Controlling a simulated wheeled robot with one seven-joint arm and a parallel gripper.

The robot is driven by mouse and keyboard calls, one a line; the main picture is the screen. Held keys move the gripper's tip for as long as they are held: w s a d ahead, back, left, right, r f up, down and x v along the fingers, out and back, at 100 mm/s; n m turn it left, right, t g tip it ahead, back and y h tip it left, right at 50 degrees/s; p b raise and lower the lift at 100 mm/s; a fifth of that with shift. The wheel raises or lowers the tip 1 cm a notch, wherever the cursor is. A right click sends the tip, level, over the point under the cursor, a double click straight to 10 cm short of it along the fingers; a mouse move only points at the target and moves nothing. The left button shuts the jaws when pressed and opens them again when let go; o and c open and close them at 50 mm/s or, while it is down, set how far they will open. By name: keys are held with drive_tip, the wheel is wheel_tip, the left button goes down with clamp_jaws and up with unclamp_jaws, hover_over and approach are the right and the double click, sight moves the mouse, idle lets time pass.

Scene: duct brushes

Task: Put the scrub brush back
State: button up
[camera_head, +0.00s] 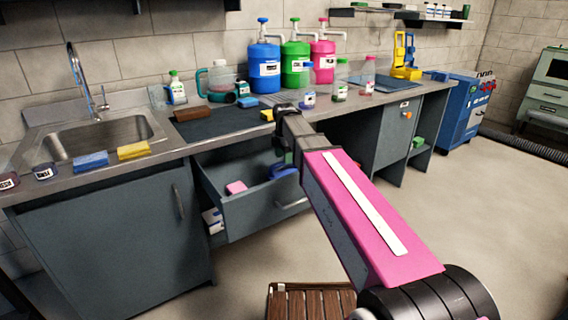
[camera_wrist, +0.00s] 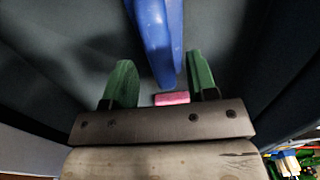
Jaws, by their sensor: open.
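A blue object (camera_head: 282,171) with a curved shape, possibly the scrub brush, lies in the open drawer (camera_head: 250,225). In the wrist view a long blue piece (camera_wrist: 157,30) reaches down between the fingers of my gripper (camera_wrist: 160,75). The green fingers are apart, one on each side of it, and do not visibly grip it.
The counter above holds a sink (camera_head: 95,138), yellow (camera_head: 133,150) and blue (camera_head: 90,160) sponges, a brown block (camera_head: 193,114) on a dark mat (camera_head: 222,124), and several bottles. A slatted wooden stool (camera_head: 310,303) stands in front. The floor at right is clear.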

wheel_tip(320, 180, up, 8)
idle(0.4)
drive_tip(key=shift+r, duration=0.1)
idle(1.0)
